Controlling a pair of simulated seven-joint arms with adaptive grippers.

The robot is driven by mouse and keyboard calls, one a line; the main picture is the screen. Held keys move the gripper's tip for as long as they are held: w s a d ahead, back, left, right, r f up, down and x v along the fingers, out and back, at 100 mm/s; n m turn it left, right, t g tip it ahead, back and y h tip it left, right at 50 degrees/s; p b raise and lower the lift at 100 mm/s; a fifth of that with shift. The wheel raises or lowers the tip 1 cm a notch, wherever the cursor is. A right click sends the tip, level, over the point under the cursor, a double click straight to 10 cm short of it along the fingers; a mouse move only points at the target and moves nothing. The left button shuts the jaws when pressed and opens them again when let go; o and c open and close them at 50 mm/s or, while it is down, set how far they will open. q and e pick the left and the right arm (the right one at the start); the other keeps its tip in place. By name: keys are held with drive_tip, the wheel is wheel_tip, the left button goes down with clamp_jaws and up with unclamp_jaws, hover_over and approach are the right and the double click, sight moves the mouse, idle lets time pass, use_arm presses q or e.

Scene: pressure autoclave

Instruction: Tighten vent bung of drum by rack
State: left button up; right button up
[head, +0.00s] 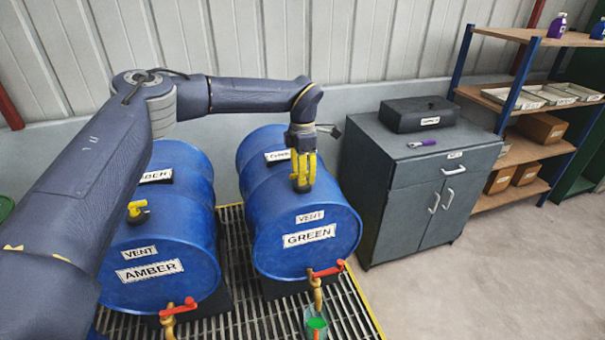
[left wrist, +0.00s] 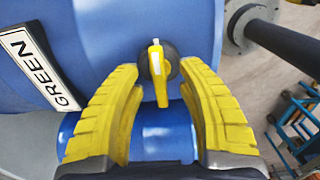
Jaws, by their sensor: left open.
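The blue drum labelled GREEN (head: 308,238) lies on its side, the right one of two drums and the nearer to the shelf rack (head: 530,98). Its yellow vent bung (left wrist: 158,72) has a bar handle and a dark round base. My left gripper (head: 302,186) is over the top of this drum with its yellow fingers pointing down. In the left wrist view the fingers (left wrist: 160,75) are open, one on each side of the bung, with gaps between. In the head view the fingers largely hide the bung. My right gripper is not in view.
The AMBER drum (head: 160,262) lies to the left with its own yellow bung (head: 137,210). Red-handled taps stick out in front, above a grating (head: 260,318). A green-filled container (head: 316,324) stands under the GREEN tap. A grey cabinet (head: 400,205) stands close on the right.

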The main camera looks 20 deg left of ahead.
use_arm(q)
drive_tip(key=shift+r, duration=0.1)
wheel_tip(320, 180, up, 12)
idle(0.5)
